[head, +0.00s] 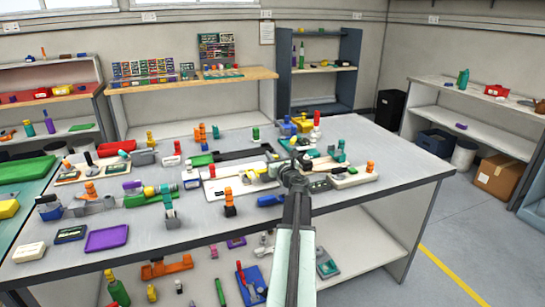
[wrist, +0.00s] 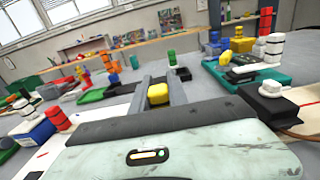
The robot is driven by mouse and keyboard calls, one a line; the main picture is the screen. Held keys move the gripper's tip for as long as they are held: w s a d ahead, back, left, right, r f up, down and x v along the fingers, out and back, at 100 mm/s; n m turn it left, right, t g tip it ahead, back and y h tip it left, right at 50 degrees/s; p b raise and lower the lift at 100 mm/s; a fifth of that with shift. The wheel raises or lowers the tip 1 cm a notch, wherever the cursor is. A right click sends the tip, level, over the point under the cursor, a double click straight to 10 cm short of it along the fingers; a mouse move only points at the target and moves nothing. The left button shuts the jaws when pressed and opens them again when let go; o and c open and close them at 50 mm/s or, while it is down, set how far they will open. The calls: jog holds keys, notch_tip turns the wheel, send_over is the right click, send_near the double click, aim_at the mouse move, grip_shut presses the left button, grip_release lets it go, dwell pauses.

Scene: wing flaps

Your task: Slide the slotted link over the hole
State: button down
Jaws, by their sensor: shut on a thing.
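My gripper (head: 294,166) reaches over the right part of the grey workbench in the head view. In the wrist view my gripper (wrist: 157,84) shows two grey fingers with a yellow block (wrist: 158,94) between them, and it is shut on that block. The block's link to other parts is hidden behind the wrist housing. I cannot pick out the slotted link or the hole for sure. A pale base plate (head: 352,178) with an orange knob and dark parts lies just right of my gripper.
The grey bench (head: 395,150) is crowded with small coloured fixtures. A purple tray (head: 107,238) lies at its front left. A teal fixture (wrist: 245,75) and a black block with a white knob (wrist: 270,97) stand at the right in the wrist view. The bench's right end is clear.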

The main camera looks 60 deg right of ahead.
jog(key=shift+w+a, duration=0.7)
jog(key=shift+a, duration=0.2)
jog(key=c, duration=1.3)
grip_release()
jog(key=v, duration=0.8)
jog(key=shift+w, duration=0.1)
